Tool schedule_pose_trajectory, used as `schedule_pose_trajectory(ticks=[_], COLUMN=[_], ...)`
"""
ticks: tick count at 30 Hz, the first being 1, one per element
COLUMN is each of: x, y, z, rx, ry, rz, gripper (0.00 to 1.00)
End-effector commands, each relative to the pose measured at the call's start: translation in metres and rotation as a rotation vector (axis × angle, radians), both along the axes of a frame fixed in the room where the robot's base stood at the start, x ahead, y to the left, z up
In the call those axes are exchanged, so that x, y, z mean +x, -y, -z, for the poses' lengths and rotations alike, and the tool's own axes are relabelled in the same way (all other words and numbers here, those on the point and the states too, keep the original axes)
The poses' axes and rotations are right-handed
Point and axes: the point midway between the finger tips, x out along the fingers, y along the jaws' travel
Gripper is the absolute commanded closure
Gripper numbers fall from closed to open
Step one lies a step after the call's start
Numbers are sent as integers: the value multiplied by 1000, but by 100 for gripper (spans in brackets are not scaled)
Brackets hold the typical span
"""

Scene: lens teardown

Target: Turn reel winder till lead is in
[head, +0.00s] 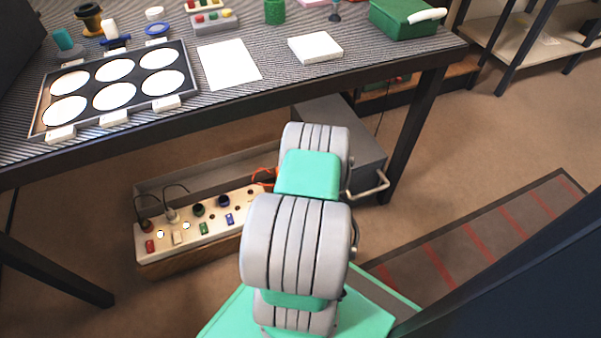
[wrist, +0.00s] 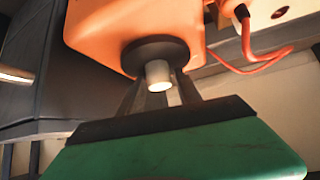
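In the wrist view an orange reel housing (wrist: 95,30) fills the upper middle. A round black collar with a short pale winder knob (wrist: 157,75) sticks out of its face. My gripper (wrist: 158,88) has a dark finger on each side of the knob, close against it, and looks shut on it. The fingertips are partly hidden by the collar and knob. An orange lead (wrist: 248,52) runs beside the housing and curves to the right. In the head view the lead (head: 264,177) shows beside my arm, which hides my gripper and the reel.
Under the bench (head: 270,93), a socket panel (head: 190,238) with plugs and coloured switches stands left of my arm. A grey box with a handle (head: 370,184) stands to the right. A tray with white discs (head: 186,92) lies on the bench. Floor is open at right.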

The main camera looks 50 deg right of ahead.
Motion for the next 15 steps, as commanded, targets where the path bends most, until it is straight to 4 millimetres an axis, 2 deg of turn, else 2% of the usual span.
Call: schedule_pose_trajectory(ticks=[1,12,15], x=[0,0,-1], y=[0,0,0], z=[0,0,0], rx=[0,1,1], ry=[0,0,0], rz=[0,1,1], gripper=[64,95,100])
